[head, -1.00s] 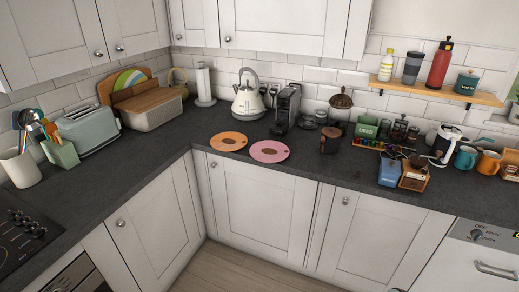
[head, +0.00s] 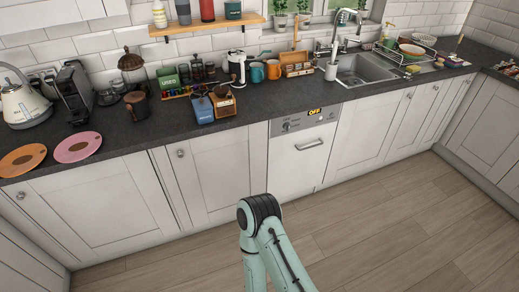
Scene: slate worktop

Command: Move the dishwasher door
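The dishwasher door (head: 298,168) is a flat white front under the slate worktop, near the middle of the head view. It looks shut, flush with the cabinets beside it. A metal bar handle (head: 310,144) crosses its upper part. Above the handle is a grey control strip with a dial and an orange-lit label (head: 314,112) that reads OFF. One of my arms, pale green with a black joint, rises from the bottom edge in front of the cabinets, below and left of the door. No gripper fingers show in the view.
White cabinets stand on both sides of the dishwasher. The worktop (head: 118,127) holds a kettle (head: 22,100), a coffee machine, jars and mugs. A sink (head: 368,70) lies to the right. The wooden floor (head: 370,215) before the dishwasher is clear apart from my arm.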

